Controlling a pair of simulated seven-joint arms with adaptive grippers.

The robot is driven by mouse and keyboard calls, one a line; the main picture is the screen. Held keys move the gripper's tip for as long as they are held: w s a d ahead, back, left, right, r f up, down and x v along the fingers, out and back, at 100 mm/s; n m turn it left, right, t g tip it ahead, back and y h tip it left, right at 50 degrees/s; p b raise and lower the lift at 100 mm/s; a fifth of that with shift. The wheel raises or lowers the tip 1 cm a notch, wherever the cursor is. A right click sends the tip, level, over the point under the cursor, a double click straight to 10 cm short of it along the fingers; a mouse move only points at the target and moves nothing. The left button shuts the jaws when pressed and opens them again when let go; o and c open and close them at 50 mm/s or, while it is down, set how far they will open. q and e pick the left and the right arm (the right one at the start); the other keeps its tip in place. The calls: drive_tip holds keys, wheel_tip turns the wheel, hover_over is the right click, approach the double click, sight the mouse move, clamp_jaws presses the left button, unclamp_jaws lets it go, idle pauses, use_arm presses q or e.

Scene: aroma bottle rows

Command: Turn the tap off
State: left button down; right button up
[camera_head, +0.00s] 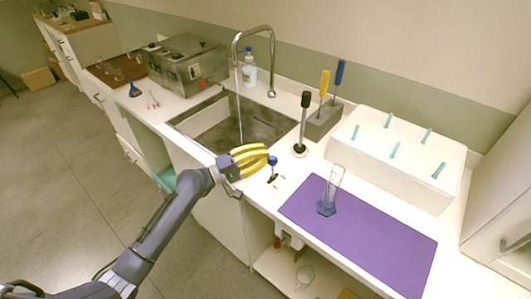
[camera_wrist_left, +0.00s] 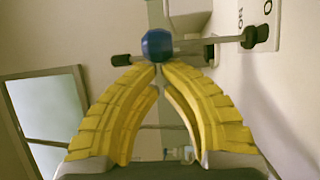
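The tap is a chrome gooseneck faucet (camera_head: 272,60) behind the sink, with a thin stream of water (camera_head: 238,105) falling from its spout. A blue ball-topped handle (camera_head: 272,161) stands on the counter in front of the sink. In the left wrist view the blue ball (camera_wrist_left: 157,44) sits just beyond my fingertips, with a metal lever and dark end knobs behind it. My left gripper (camera_head: 267,152) has yellow fingers whose tips come together (camera_wrist_left: 159,66) right at the ball. Whether they touch it is unclear. My right gripper is out of view.
The metal sink (camera_head: 205,118) lies behind my left gripper. A black-topped upright tool (camera_head: 301,125) stands at its right. A purple mat (camera_head: 370,240) holds a glass cylinder (camera_head: 333,188). A white box (camera_head: 400,150) with teal handles is at the back right.

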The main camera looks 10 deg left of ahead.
use_arm(q)
drive_tip(key=shift+s+a, duration=0.1)
drive_tip(key=shift+s, duration=0.2)
drive_tip(key=shift+s+a+f, duration=0.15)
drive_tip(key=shift+s+a, duration=0.2)
drive_tip(key=shift+s, duration=0.3)
drive_tip(key=shift+w, duration=0.1)
drive_tip(key=w, duration=0.2)
drive_tip(key=w+a+r, duration=0.1)
drive_tip(key=shift+w+a+f, duration=0.15)
drive_tip(key=shift+w+a, duration=0.1)
drive_tip(key=shift+a, duration=0.1)
drive_tip(key=v, duration=0.3)
drive_tip(key=f+v, duration=0.1)
drive_tip(key=v, duration=0.4)
drive_tip(key=shift+s+a+f, duration=0.15)
drive_tip(key=shift+a+f, duration=0.1)
drive_tip(key=shift+s+a, duration=0.1)
drive_tip(key=shift+a, duration=0.15)
